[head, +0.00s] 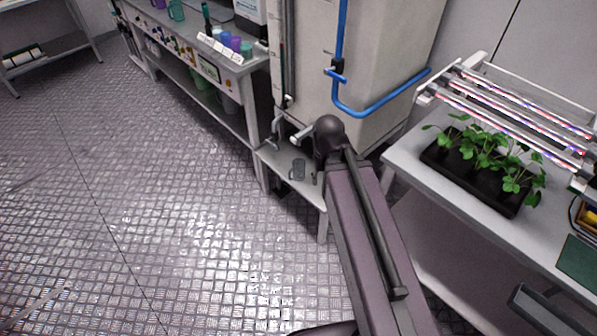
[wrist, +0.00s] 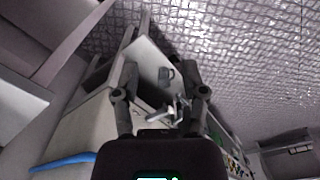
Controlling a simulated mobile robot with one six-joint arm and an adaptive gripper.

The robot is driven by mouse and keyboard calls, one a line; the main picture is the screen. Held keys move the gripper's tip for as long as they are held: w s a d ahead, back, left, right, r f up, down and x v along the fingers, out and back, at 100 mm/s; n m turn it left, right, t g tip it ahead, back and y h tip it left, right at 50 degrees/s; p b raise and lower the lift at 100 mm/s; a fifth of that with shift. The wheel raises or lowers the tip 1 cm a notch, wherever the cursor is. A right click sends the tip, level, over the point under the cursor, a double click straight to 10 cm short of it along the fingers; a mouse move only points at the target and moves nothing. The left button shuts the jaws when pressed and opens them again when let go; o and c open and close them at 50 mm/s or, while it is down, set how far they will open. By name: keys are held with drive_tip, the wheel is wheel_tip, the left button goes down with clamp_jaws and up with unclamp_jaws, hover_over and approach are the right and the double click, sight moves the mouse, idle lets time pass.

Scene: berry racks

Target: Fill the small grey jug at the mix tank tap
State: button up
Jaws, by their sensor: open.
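The small grey jug (head: 298,168) stands upright on a low pale stand (head: 274,158) at the foot of the mix tank (head: 375,60). A tap (head: 276,128) sticks out from the tank just above and behind the jug. In the wrist view the jug (wrist: 166,75) appears between the two fingers of my gripper (wrist: 160,68), beyond their tips, on the pale stand. The tap (wrist: 166,111) shows lower, between the fingers. My gripper is open and empty. In the head view my arm hides most of it. I cannot tell how full the jug is.
A bench (head: 195,45) with coloured cups stands left of the tank. A blue pipe (head: 375,108) runs along the tank front. On the right, a table (head: 410,165) holds a black seedling tray (head: 450,176) under lamps. The metal floor at left is clear.

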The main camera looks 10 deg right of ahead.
clamp_jaws()
drive_tip(key=shift+d, duration=0.1)
idle(1.2)
